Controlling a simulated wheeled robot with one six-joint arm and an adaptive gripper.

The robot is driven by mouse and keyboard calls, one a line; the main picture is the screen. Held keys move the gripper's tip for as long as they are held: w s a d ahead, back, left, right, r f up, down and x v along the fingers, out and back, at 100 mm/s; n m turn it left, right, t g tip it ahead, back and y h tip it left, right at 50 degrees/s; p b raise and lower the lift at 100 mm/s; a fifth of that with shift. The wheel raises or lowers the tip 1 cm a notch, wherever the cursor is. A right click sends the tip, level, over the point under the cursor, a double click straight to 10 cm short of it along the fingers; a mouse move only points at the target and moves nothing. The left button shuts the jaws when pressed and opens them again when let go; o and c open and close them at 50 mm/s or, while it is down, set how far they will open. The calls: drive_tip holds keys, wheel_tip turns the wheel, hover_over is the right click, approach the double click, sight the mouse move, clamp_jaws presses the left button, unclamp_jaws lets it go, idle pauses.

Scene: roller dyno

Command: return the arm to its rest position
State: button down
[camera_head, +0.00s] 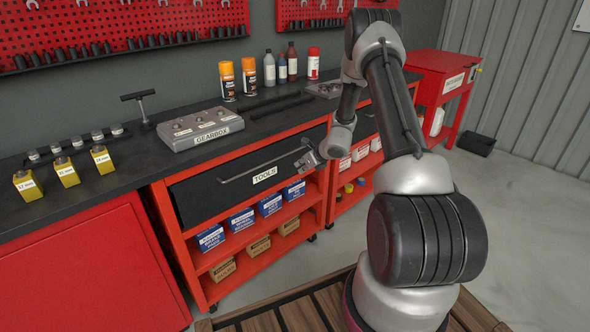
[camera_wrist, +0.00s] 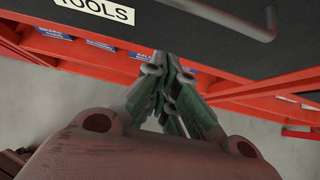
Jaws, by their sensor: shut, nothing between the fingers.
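My arm (camera_head: 395,110) reaches from its base at the lower right up and over toward the bench, with its wrist bent down. My gripper (camera_head: 307,156) is in front of the black drawer (camera_head: 215,195) labelled TOOLS, near the right end of its bar handle (camera_head: 262,167). In the wrist view, the fingers of my gripper (camera_wrist: 170,72) are together with nothing between them. The handle (camera_wrist: 225,27) runs above and to the right of the fingertips there, apart from them in the picture. Whether the drawer is fully closed is hard to tell.
The bench top (camera_head: 95,185) holds a grey GEARBOX block (camera_head: 200,128), spray cans (camera_head: 227,80), bottles and yellow blocks (camera_head: 66,171). Shelves below hold blue boxes (camera_head: 240,220) and brown boxes. A red cabinet (camera_head: 440,85) stands right. Floor at right (camera_head: 530,220) is clear.

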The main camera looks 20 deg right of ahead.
drive_tip(key=s+a+r+n+g+y, duration=0.25)
drive_tip(key=s+r+n, duration=0.4)
drive_tip(key=s, duration=0.45)
drive_tip(key=s+a+r+n+g+y, duration=0.1)
drive_tip(key=s+a+r+n+g, duration=0.3)
drive_tip(key=s+n, duration=0.5)
drive_tip(key=s+r+n+t+h, duration=0.2)
drive_tip(key=s+r+n+h, duration=0.4)
drive_tip(key=s+r+n, duration=1.1)
drive_tip(key=shift+s+d+r, duration=0.45)
drive_tip(key=shift+s+r, duration=3.6)
drive_tip(key=shift+r, duration=0.95)
